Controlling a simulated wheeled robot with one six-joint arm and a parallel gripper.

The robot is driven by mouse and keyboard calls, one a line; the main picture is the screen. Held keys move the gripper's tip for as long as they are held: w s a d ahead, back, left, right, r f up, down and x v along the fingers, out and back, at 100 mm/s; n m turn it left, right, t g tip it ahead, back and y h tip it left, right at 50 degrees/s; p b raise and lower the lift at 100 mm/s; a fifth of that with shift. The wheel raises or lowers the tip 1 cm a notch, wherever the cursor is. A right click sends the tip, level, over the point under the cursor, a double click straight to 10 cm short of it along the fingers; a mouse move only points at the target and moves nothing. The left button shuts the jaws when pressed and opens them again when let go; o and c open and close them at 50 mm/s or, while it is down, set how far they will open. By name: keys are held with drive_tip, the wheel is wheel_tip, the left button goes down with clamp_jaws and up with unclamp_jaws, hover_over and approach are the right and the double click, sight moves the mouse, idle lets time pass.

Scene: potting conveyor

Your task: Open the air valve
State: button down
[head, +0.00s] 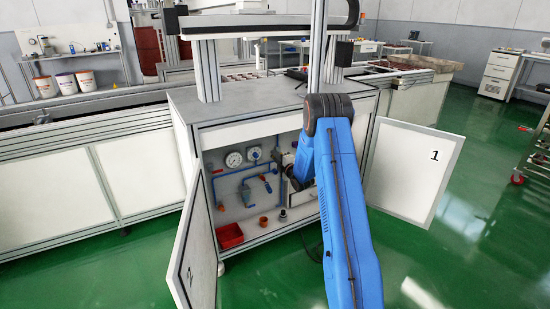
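The open cabinet (188,118) holds blue air piping (231,173) with two round white gauges (233,160) above it. A small red piece (221,207), possibly a valve handle, sits at the lower left of the piping. A blue lever-like part (267,185) hangs near the middle. Which part is the air valve is too small to tell. My gripper (280,160) is inside the cabinet opening, right of the gauges. My blue arm hides the right part of the interior. The fingers are small and dark, and whether they touch anything is unclear.
The cabinet doors stand open: door 1 (418,170) to the right, door 2 (198,245) to the left front. A red bin (229,236) and small orange and grey fittings (264,222) sit on the cabinet floor. Green floor (470,250) is clear at right.

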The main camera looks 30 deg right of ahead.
drive_tip(key=shift+r+m, duration=0.1)
drive_tip(key=shift+m, duration=0.2)
drive_tip(key=m, duration=0.1)
drive_tip(key=r+m, duration=0.1)
drive_tip(key=m, duration=0.2)
drive_tip(key=shift+d+r+m, duration=0.2)
drive_tip(key=shift+r+m, duration=0.05)
drive_tip(key=shift+m, duration=0.05)
drive_tip(key=m, duration=0.2)
drive_tip(key=d+r+m, duration=0.1)
drive_tip(key=m, duration=0.1)
drive_tip(key=shift+r+m, duration=0.1)
drive_tip(key=shift+m, duration=0.2)
drive_tip(key=m, duration=0.1)
drive_tip(key=d+m, duration=0.1)
drive_tip(key=m, duration=0.2)
drive_tip(key=shift+d+r+m, duration=0.2)
drive_tip(key=shift+r+m, duration=0.1)
drive_tip(key=shift+r, duration=0.05)
drive_tip(key=shift+d+m, duration=0.3)
drive_tip(key=shift+m, duration=0.65)
drive_tip(key=shift+d+m, duration=0.3)
drive_tip(key=shift+m, duration=0.65)
drive_tip(key=c, duration=1.8)
unclamp_jaws()
drive_tip(key=shift+r, duration=0.1)
drive_tip(key=shift+s, duration=0.1)
drive_tip(key=s, duration=1.7)
drive_tip(key=shift+d, duration=0.35)
